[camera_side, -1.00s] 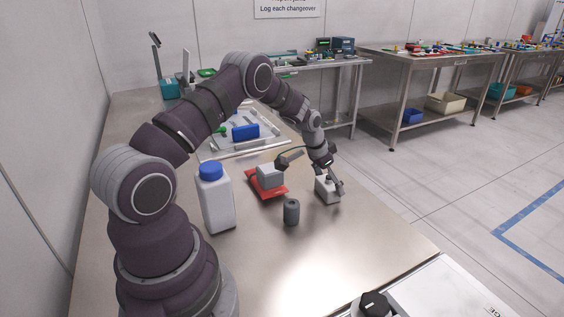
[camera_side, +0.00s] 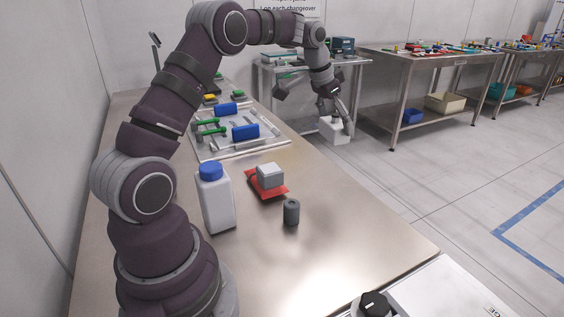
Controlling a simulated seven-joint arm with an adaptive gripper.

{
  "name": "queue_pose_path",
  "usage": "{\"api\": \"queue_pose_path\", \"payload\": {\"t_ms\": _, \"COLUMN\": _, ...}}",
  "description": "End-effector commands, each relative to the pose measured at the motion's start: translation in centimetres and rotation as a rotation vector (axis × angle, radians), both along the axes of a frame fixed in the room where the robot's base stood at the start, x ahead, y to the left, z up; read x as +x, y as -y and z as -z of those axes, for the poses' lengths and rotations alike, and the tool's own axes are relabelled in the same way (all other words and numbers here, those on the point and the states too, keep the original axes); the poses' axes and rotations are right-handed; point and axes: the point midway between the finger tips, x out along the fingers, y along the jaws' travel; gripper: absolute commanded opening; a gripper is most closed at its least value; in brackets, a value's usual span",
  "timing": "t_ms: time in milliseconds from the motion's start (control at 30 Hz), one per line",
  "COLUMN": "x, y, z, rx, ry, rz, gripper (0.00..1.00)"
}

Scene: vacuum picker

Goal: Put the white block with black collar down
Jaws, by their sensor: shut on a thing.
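The white block with black collar (camera_side: 334,133) hangs in my gripper (camera_side: 338,117), which is shut on it. The block's lower body is white; its collar is mostly hidden by the fingers. Gripper and block are raised and appear in the picture beyond the right edge of the steel table (camera_side: 330,235), over the floor. I cannot tell their exact height or whether they are above the tabletop.
A grey block (camera_side: 270,176) sits on a red plate (camera_side: 264,190). Near it stand a dark grey cylinder (camera_side: 291,212) and a white bottle with blue cap (camera_side: 215,200). A tray (camera_side: 213,152) with blue and green parts lies behind. The table's right front is clear.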

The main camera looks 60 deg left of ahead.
Motion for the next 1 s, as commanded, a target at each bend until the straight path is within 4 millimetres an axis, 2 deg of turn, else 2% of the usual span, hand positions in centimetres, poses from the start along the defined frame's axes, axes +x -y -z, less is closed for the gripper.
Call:
{"api": "queue_pose_path", "payload": {"t_ms": 233, "x": -3.5, "y": 1.7, "z": 0.0, "rx": -0.003, "ry": -0.007, "rz": 0.239, "gripper": 0.39}}
{"api": "queue_pose_path", "payload": {"t_ms": 367, "x": -6.4, "y": 3.2, "z": -0.1, "rx": -0.003, "ry": -0.007, "rz": 0.433, "gripper": 0.39}}
{"api": "queue_pose_path", "payload": {"t_ms": 700, "x": -15.7, "y": 9.1, "z": 0.0, "rx": -0.001, "ry": -0.003, "rz": 1.028, "gripper": 0.39}}
{"api": "queue_pose_path", "payload": {"t_ms": 1000, "x": -20.8, "y": 13.3, "z": 0.3, "rx": 0.001, "ry": -0.004, "rz": 1.364, "gripper": 0.39}}
